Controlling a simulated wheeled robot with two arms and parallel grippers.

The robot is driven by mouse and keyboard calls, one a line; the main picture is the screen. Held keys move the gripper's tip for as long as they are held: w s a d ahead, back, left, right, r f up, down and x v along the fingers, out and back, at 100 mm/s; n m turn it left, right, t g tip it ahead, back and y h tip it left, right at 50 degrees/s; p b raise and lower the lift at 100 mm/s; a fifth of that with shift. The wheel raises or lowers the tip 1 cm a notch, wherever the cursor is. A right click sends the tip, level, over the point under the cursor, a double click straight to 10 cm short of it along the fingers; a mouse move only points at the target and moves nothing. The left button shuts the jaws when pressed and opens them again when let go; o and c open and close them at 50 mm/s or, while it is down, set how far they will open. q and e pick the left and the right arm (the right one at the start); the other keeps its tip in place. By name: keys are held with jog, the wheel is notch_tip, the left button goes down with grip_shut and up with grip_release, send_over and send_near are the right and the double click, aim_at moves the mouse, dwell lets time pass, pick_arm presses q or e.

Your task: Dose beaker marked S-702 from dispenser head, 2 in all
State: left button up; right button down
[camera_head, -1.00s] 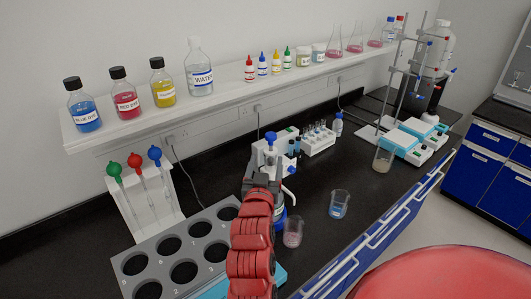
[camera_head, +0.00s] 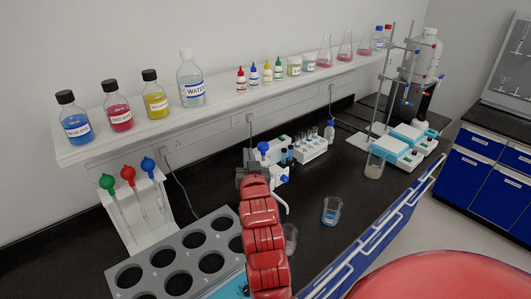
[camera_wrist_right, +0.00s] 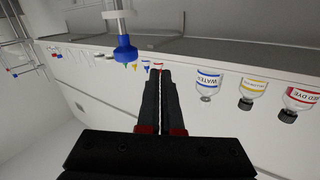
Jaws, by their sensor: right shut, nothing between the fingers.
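The dispenser with a blue knob on top (camera_head: 263,147) stands on the black bench, its body mostly hidden behind my right arm. My right gripper (camera_head: 249,158) is at the dispenser's upper left, beside the knob in the picture. In the right wrist view its fingers (camera_wrist_right: 160,72) are shut and empty, with a blue knob (camera_wrist_right: 125,50) to their left; contact cannot be told. A beaker with blue liquid (camera_head: 331,211) stands right of the dispenser. Another beaker (camera_head: 291,238) is partly hidden behind my arm. No S-702 marking is readable. My left gripper is not in view.
A grey rack with numbered holes (camera_head: 190,262) lies at the front left, beside a pipette stand (camera_head: 140,215). A tan-filled beaker (camera_head: 374,168) stands near the clamp stand. Bottles line the white shelf (camera_head: 215,112). Black bench around the blue beaker is clear.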

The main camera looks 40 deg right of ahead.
jog(key=w+d+r+n+t+y, duration=0.1)
jog(key=w+d+r+n+y, duration=0.1)
jog(key=d+r+y, duration=0.15)
jog(key=s+d+r+n+g+y+b, duration=0.1)
jog(key=s+d+r+n+y, duration=0.15)
jog(key=s, duration=0.25)
jog(key=s+d+r+n+g+y+b, duration=0.1)
jog(key=s+d+r+n+y+b, duration=0.15)
jog(key=s+n, duration=0.2)
jog(key=p, duration=0.5)
send_over(263, 149)
jog(key=s, duration=0.2)
notch_tip(263, 149, down, 2)
jog(key=f, duration=0.2)
jog(key=w+f+p, duration=0.1)
jog(key=p, duration=0.1)
jog(key=shift+w+d+f+m+y, duration=0.15)
jog(key=shift+d+f+m+y, duration=0.1)
jog(key=shift+d+f+m, duration=0.15)
jog(key=shift+f+p, duration=0.3)
jog(key=shift+f, duration=0.45)
